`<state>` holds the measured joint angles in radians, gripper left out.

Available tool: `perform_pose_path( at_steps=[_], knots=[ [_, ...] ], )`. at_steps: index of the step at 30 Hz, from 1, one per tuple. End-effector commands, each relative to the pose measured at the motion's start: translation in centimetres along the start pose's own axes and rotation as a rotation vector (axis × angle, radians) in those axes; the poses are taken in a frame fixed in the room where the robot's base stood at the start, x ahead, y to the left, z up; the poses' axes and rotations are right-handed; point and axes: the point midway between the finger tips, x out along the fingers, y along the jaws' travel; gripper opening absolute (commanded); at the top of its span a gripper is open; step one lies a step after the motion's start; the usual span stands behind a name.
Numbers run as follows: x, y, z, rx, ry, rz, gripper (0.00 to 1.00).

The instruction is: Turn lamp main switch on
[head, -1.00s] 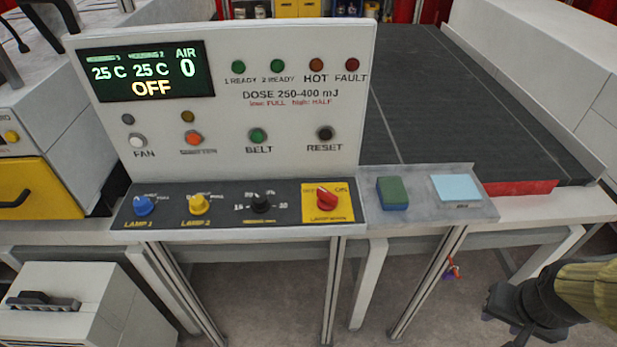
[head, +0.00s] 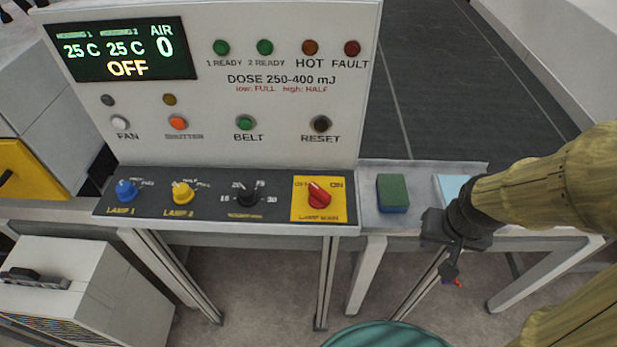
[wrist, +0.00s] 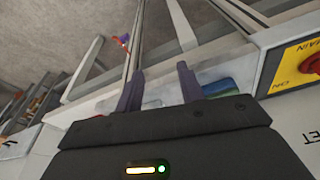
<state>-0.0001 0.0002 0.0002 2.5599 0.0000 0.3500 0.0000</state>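The lamp main switch (head: 318,193) is a red rotary knob on a yellow plate marked OFF and ON, at the right end of the dark knob strip. Its pointer leans up-left, toward the OFF label. It also shows at the right edge of the wrist view (wrist: 311,62), partly cut off. My gripper (head: 443,255) is to the right of the switch and lower in the head view, apart from it. In the wrist view its two fingers (wrist: 160,90) stand wide apart with nothing held between them.
A blue knob (head: 127,191), a yellow knob (head: 182,193) and a black knob (head: 247,196) sit left of the switch. A green-and-blue block (head: 392,193) lies on the grey shelf right of it. The display (head: 122,50) reads OFF. A dark belt (head: 430,80) lies behind.

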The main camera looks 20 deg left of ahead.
Motion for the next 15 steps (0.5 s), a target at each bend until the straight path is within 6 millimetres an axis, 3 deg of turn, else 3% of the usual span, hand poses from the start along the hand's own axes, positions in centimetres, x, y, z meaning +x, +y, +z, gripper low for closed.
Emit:
perform_pose_path(
  at_steps=[11, 15],
  knots=[
    [0.0, 0.0, 0.0, -0.001, 0.000, 0.000, 0.38],
    [-0.6, -0.9, -1.2, -0.047, -0.007, -0.007, 0.38]
  ],
)
